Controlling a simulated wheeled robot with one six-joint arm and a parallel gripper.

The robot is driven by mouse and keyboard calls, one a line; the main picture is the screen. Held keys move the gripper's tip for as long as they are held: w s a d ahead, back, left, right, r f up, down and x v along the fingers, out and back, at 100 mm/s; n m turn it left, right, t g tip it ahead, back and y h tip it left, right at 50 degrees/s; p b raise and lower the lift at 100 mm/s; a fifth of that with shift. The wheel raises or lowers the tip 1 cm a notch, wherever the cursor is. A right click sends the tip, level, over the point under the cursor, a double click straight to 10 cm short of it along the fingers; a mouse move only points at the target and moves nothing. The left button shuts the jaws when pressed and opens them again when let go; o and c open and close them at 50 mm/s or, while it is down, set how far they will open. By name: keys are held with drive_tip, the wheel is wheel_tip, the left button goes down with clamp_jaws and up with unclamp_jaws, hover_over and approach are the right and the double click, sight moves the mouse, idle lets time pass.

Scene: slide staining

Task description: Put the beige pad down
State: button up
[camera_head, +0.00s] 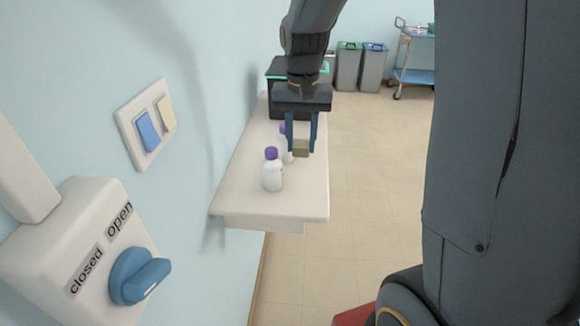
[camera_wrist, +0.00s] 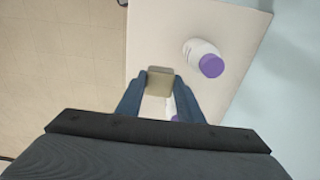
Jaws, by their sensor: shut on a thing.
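The beige pad (camera_head: 301,147) is a small block between the fingertips of my gripper (camera_head: 302,150). My gripper is shut on it and points down over the white shelf (camera_head: 245,191). In the wrist view the pad (camera_wrist: 159,82) sits between the two blue fingers of my gripper (camera_wrist: 160,86), with the shelf (camera_wrist: 150,30) below it. I cannot tell how large the gap between pad and shelf is.
A white bottle with a purple cap (camera_head: 272,172) stands on the shelf, left of the pad. A second purple-capped bottle (camera_head: 283,130) stands behind, partly hidden by my gripper. A black box (camera_head: 276,80) is at the far end. The shelf's near end is clear.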

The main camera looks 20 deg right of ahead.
drive_tip(key=shift+f+p, duration=0.95)
drive_tip(key=shift+f, duration=3.05)
drive_tip(key=shift+f, duration=0.1)
drive_tip(key=o, duration=1.1)
